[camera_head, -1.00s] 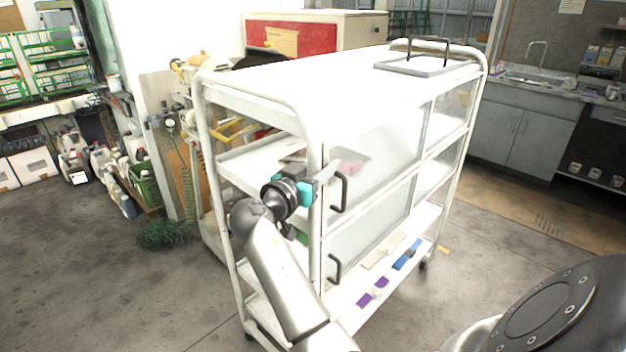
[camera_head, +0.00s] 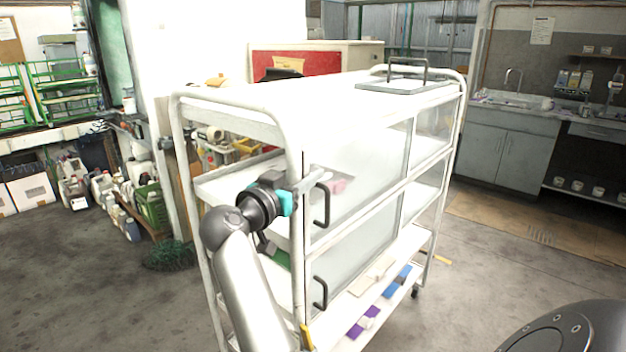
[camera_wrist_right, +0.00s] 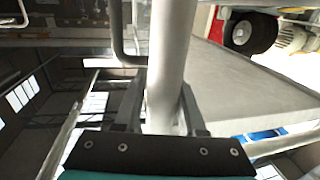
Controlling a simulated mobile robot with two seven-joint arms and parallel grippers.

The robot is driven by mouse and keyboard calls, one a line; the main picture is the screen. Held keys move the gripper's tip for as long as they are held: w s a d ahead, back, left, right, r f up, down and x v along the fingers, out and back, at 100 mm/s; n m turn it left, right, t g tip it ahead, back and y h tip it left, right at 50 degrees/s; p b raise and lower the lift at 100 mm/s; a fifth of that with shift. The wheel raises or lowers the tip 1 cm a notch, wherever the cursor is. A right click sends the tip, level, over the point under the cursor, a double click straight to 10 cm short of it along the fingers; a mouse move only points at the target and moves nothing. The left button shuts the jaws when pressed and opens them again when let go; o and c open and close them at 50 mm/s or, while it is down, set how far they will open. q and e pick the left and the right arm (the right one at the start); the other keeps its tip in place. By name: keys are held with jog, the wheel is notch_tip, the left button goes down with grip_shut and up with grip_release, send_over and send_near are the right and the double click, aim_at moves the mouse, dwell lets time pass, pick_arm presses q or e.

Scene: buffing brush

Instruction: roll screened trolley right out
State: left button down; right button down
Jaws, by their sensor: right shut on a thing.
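The screened trolley (camera_head: 320,97) is a white tubular cart in the middle of the head view, with frosted sliding panels (camera_head: 360,179) and dark handles on its side. A grey tray with a dark hoop handle (camera_head: 405,86) stands on its top. My right gripper (camera_head: 303,186) is shut on the trolley's near corner post (camera_head: 298,239). In the right wrist view, the white post (camera_wrist_right: 168,70) runs between the fingers (camera_wrist_right: 155,110); a dark handle (camera_wrist_right: 116,40) is close beside it. My left gripper is not in view.
Purple and blue items (camera_head: 364,322) lie on the trolley's bottom shelf. A green crate (camera_head: 152,205), bottles and a green coil (camera_head: 168,255) are on the left. A red-fronted cabinet (camera_head: 320,62) is behind. A sink counter (camera_head: 510,135) is at right. Floor on the right is open.

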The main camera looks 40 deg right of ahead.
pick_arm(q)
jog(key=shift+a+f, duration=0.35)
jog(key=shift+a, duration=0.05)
pick_arm(e)
jog(key=shift+w+a, duration=0.15)
jog(key=shift+a, duration=1.05)
jog(key=c, duration=0.6)
grip_release()
jog(key=shift+r, duration=0.1)
